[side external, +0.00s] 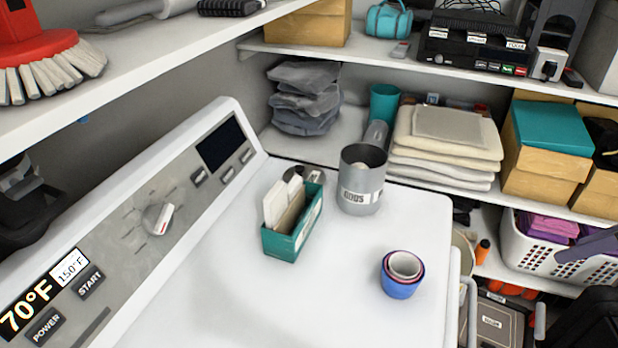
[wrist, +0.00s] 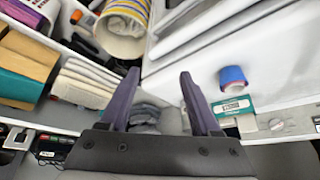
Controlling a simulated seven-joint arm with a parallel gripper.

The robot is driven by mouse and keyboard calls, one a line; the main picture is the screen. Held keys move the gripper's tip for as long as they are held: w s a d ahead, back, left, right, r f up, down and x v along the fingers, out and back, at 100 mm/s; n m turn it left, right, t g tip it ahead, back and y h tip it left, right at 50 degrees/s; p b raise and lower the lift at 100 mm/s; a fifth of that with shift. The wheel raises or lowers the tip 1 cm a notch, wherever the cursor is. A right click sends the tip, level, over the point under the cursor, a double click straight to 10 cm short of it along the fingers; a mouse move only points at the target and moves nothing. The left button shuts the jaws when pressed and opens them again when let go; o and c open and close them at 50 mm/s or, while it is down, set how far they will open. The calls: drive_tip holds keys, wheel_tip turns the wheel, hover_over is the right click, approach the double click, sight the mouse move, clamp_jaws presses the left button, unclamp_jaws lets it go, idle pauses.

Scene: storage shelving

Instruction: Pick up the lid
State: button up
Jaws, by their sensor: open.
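No loose lid shows clearly. A cardboard box with a teal lid (side external: 552,128) stands on the right shelf in the side view. An open grey canister (side external: 360,190) stands on the white machine top, and a small dark round piece, too small to identify, lies behind the teal card box (side external: 283,238). The card box also shows at right in the wrist view (wrist: 233,106). My gripper (wrist: 159,73) is open and empty, its two purple-grey fingers apart over the scene. A purple-grey part at the right edge of the side view seems to be one finger.
Nested blue and red cups (side external: 402,273) stand at the machine top's right side. Folded towels (side external: 445,145) and a white basket (side external: 545,250) are on the shelves at right. A striped bin (wrist: 123,32) shows in the wrist view. The front of the machine top is clear.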

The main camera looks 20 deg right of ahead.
drive_tip(key=w+a+r+m+t, duration=0.1)
drive_tip(key=w+a+r+m, duration=0.1)
drive_tip(key=w+r, duration=1.5)
drive_tip(key=n+g, duration=0.2)
hover_over(300, 168)
drive_tip(key=s, duration=0.3)
drive_tip(key=f, duration=2.2)
drive_tip(key=shift+w+a+f, duration=0.1)
drive_tip(key=shift+w+f, duration=0.1)
drive_tip(key=shift+f, duration=0.05)
drive_tip(key=shift+x, duration=2.7)
drive_tip(key=shift+w+r, duration=0.1)
drive_tip(key=shift+w, duration=0.05)
